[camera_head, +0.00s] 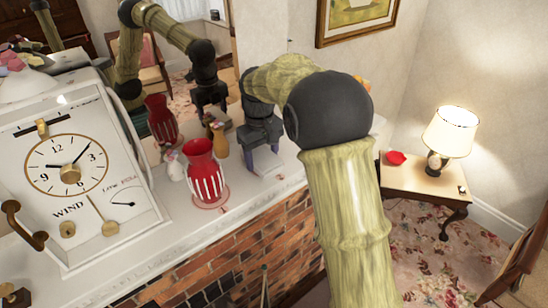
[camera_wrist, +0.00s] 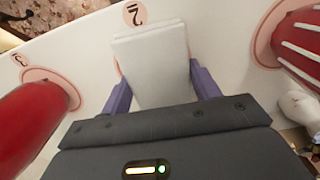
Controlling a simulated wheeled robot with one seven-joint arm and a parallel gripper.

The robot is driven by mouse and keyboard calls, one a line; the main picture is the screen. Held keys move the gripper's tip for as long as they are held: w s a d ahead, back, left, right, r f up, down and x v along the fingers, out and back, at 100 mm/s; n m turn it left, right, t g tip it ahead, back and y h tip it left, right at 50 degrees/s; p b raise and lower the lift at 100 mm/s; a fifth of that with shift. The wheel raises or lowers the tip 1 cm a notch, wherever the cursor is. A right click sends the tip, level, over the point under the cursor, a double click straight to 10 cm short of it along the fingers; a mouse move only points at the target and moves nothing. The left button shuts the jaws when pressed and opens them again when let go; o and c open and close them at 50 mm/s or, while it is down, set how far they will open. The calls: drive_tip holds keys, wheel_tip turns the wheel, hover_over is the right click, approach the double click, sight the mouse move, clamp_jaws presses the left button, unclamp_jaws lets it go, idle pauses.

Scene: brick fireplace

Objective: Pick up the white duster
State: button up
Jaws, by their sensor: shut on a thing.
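The white duster (camera_wrist: 153,65) shows in the wrist view as a flat, pale rectangular block. It lies between the two purple fingers of my gripper (camera_wrist: 162,88), which is shut on it. In the head view my gripper (camera_head: 264,160) is low over the white mantel (camera_head: 237,205), to the right of a red vase with white stripes (camera_head: 206,172). Whether the duster touches the mantel is unclear. My dark gripper body hides its near end in the wrist view.
The striped vase (camera_wrist: 303,42) is right of my gripper in the wrist view; another red object (camera_wrist: 35,125) is at left. Numbered round marks lie on the mantel. A large clock-like box (camera_head: 75,175) stands at left, and a lamp (camera_head: 446,135) on a side table at right.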

sight(261, 156)
wheel_tip(261, 156, up, 10)
drive_tip(key=shift+b, duration=0.9)
drive_tip(key=shift+o, duration=1.3)
drive_tip(key=shift+c, duration=0.9)
drive_tip(key=shift+a, duration=0.15)
